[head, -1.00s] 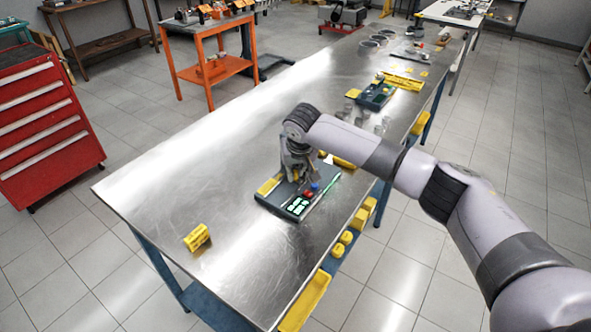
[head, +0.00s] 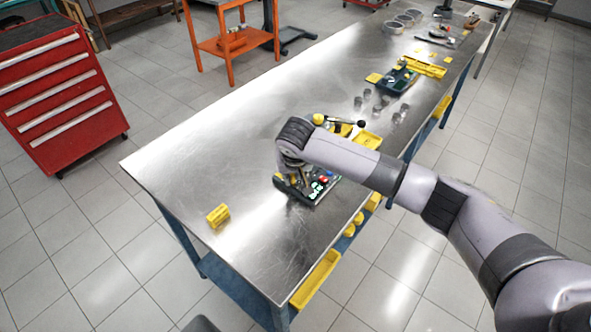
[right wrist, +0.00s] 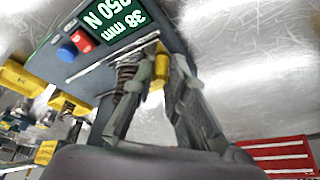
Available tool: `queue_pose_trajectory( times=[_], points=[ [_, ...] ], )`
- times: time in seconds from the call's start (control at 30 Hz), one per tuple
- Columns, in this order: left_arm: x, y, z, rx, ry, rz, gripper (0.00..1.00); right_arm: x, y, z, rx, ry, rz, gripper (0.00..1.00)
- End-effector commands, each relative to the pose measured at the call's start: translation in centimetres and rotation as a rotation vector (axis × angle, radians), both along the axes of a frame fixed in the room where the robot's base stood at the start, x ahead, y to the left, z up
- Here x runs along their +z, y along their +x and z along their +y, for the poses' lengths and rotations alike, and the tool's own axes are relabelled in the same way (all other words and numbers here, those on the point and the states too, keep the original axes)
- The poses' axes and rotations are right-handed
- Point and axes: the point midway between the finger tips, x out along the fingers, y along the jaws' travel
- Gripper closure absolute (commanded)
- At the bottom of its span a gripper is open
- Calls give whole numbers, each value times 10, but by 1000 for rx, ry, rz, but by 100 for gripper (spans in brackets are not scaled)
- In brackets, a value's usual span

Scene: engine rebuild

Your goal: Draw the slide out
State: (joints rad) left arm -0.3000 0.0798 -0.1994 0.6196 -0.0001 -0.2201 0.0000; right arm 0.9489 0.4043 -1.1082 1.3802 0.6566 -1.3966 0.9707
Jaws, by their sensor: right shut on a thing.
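The dark test device with a lit display (head: 319,188) and red and blue buttons sits on the steel bench. In the right wrist view its display (right wrist: 111,15) reads 38 mm and 350 N, and a coil spring (right wrist: 126,76) shows beside its edge. My right gripper (head: 293,174) is over the device's left side in the head view, mostly hidden by its wrist. In the right wrist view its fingers (right wrist: 161,70) are closed around a yellow knob (right wrist: 161,66) by the spring. I cannot tell how far the slide is out. My left gripper is out of view.
A yellow block (head: 218,215) stands near the bench's (head: 240,165) left end. Behind the device are a lever with a black ball (head: 358,124), a yellow tray (head: 368,139) and small metal cylinders (head: 366,94). The bench left of the device is mostly clear.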

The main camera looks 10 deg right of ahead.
Motion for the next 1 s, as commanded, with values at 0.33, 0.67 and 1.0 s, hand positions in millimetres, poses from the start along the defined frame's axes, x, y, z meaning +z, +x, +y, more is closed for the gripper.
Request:
queue_pose_trajectory(
  times=[0.33, 0.67, 1.0],
  points=[
    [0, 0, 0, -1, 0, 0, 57, -1, -2, 2, 5, 3, 4, 78],
    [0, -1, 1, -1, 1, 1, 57, 14, -7, 3, 6, 3, 2, 78],
    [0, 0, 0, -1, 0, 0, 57, 79, -34, 7, 7, 4, 2, 78]
  ],
)
